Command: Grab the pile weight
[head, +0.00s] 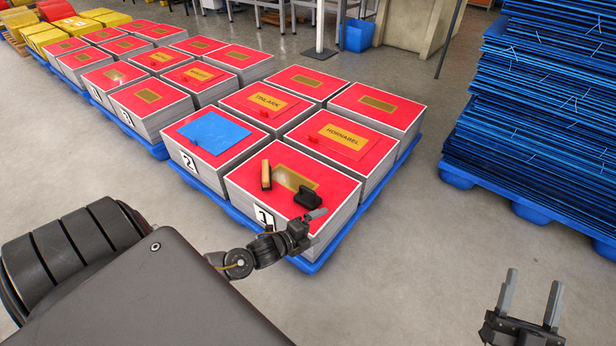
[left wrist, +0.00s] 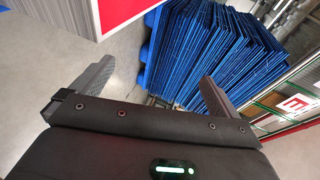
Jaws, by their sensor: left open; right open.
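A black block with a raised handle (head: 307,197), which looks like the pile weight, sits on the red top of the stack marked 1 (head: 240,183), near its right corner. A tan and black block (head: 266,175) stands to its left on the same stack. My left gripper (head: 312,219) is just in front of the black block at the stack's near edge, apart from it as far as I can tell. In the left wrist view its two fingers (left wrist: 155,85) are spread with nothing between them. My right gripper (head: 530,292) is open and empty, low at the right over the floor.
The stack stands with other red-topped stacks on a blue pallet (head: 313,266). A blue sheet (head: 210,132) lies on the stack marked 2. A tall pile of blue sheets (head: 540,100) stands at the right on its own pallet. Grey floor between is clear.

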